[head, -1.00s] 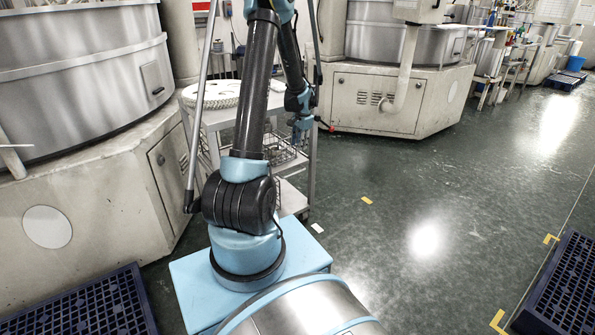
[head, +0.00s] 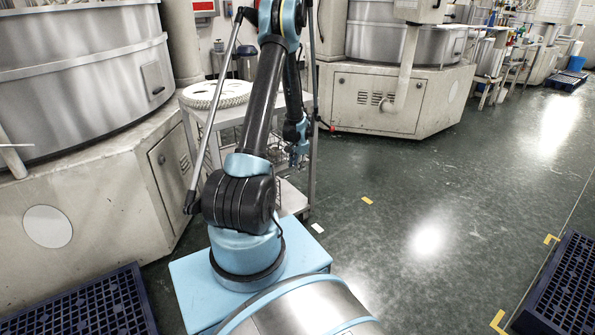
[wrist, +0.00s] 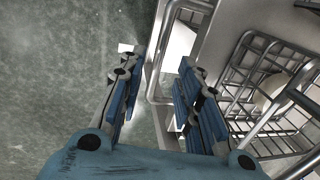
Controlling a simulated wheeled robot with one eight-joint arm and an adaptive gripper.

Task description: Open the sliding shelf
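The sliding shelf appears to be the wire basket (wrist: 238,88) in the right of the wrist view. A bent metal bar (wrist: 152,90), like a handle loop, stands at its near side. My gripper (wrist: 157,72) is open, its blue-padded fingers apart and empty. In the picture the bar lies between the fingers; I cannot tell if it is at their depth. In the head view my gripper (head: 297,155) is low beside the front of the grey trolley (head: 313,170), and my arm hides much of the basket.
A white toothed ring (head: 217,94) lies on the trolley top. Large machines (head: 385,100) stand behind and left. Dark blue pallets (head: 90,305) lie at the lower left and lower right (head: 565,290). The green floor (head: 400,200) right of the trolley is clear.

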